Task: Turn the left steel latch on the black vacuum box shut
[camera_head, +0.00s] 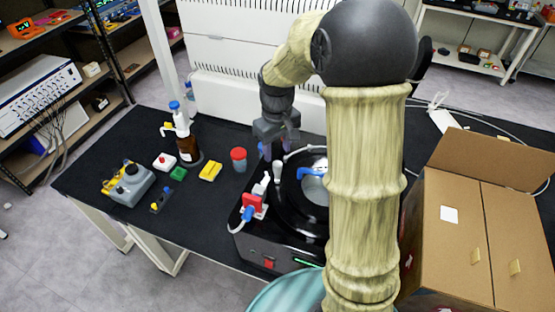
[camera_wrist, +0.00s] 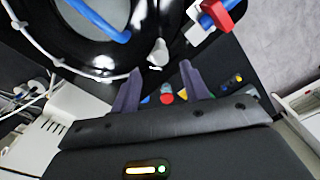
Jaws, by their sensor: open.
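The black vacuum box (camera_head: 240,235) stands on the black bench, partly hidden behind my arm. A small steel latch (camera_head: 278,168) sits at the left of its round lid; it also shows in the wrist view (camera_wrist: 157,52), standing up from the rim. My gripper (camera_head: 274,156) is at the back left of the box, close to the latch. In the wrist view, my gripper (camera_wrist: 159,72) has its two purple fingers apart and nothing between them. The latch lies just past the fingertips, near the middle of the gap. I cannot tell whether a finger touches it.
A red valve (camera_head: 252,204) with a blue part sits on the box's left front. A blue handle (camera_head: 312,174) crosses the lid. A red-capped jar (camera_head: 239,160) and brown bottle (camera_head: 187,145) stand to the left.

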